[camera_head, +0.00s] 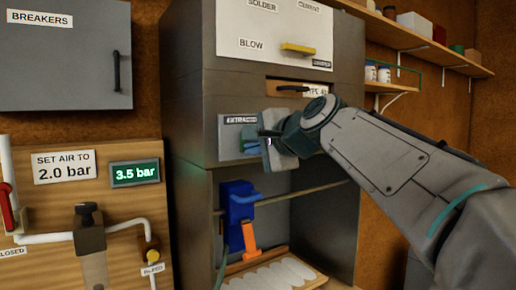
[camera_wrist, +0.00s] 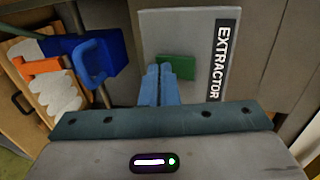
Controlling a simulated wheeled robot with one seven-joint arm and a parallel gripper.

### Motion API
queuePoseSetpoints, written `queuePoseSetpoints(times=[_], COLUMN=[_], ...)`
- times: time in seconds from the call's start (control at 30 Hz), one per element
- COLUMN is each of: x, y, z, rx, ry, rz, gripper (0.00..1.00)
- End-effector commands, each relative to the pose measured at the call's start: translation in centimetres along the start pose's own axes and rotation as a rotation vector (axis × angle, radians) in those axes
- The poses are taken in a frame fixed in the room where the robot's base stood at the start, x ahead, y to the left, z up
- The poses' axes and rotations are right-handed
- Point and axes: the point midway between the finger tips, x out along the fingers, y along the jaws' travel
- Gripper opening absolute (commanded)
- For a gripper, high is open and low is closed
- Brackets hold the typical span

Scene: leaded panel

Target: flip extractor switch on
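The extractor switch plate (camera_head: 240,121) is a grey panel labelled EXTRACTOR on the front of the grey cabinet. In the wrist view the plate (camera_wrist: 198,30) appears turned sideways, with a green switch (camera_wrist: 178,67) on it. My gripper (camera_head: 247,146) is at the plate, and its hand covers part of it in the head view. In the wrist view the two blue fingers of my gripper (camera_wrist: 160,72) are together with nothing between them. Their tips are beside the green switch and overlap its edge in the picture. I cannot tell whether they touch it or which way it is set.
Below the plate, a blue holder (camera_head: 237,203) with an orange tool (camera_head: 250,238) hangs on a rail (camera_head: 305,191) above a wooden tray (camera_head: 317,283). Above are a dark handle (camera_head: 292,88) and a yellow handle (camera_head: 297,49). An air panel (camera_head: 115,205) stands at left.

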Motion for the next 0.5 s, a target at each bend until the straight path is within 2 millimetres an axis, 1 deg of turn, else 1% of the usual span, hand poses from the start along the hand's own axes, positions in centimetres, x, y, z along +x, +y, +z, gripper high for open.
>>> queuePoseSetpoints(times=[0.03,0.1,0.17,0.27,0.33,0.4,0.5], x=[0.2,-0.2,-0.9,-2.4,-3.8,-5.7,-8.1], y=[0.6,0.8,1.0,1.5,1.7,1.7,1.9], z=[0.0,-0.1,-0.1,-0.2,-0.1,0.0,-0.3], rx=[0.003,0.002,0.001,-0.002,-0.003,-0.005,-0.003], ry=[-0.004,-0.004,-0.004,-0.005,-0.009,-0.01,-0.004], rz=[0.008,0.007,0.004,-0.002,-0.007,-0.007,-0.006], gripper=[0.0,0.0,0.0,0.0,0.0,0.0,0.0])
